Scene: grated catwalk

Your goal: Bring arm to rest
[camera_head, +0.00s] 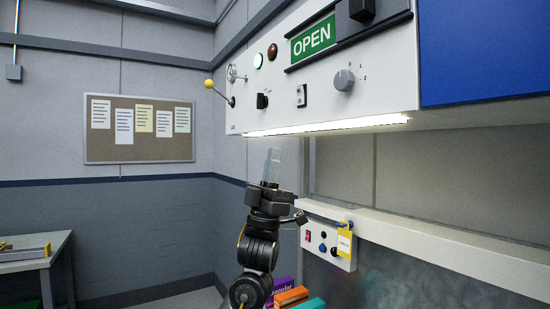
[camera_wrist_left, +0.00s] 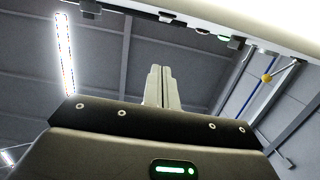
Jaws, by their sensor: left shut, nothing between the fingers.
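My left arm rises from the bottom middle of the head view. Its gripper (camera_head: 273,165) points upward, shut and empty, below the lit underside of the white control panel (camera_head: 215,118). In the left wrist view the gripper fingers (camera_wrist_left: 161,88) stand together, pointing up toward the ceiling, with nothing between them. I see no contact between the gripper and the panel. My right gripper is not in view.
The panel has a green OPEN sign (camera_head: 313,39), a grey knob (camera_head: 344,80) and a yellow-ended lever (camera_head: 209,84). A small switch box (camera_head: 328,246) with a yellow tag sits right of the arm. Coloured boxes (camera_head: 291,296) lie below. A table (camera_head: 50,262) stands left.

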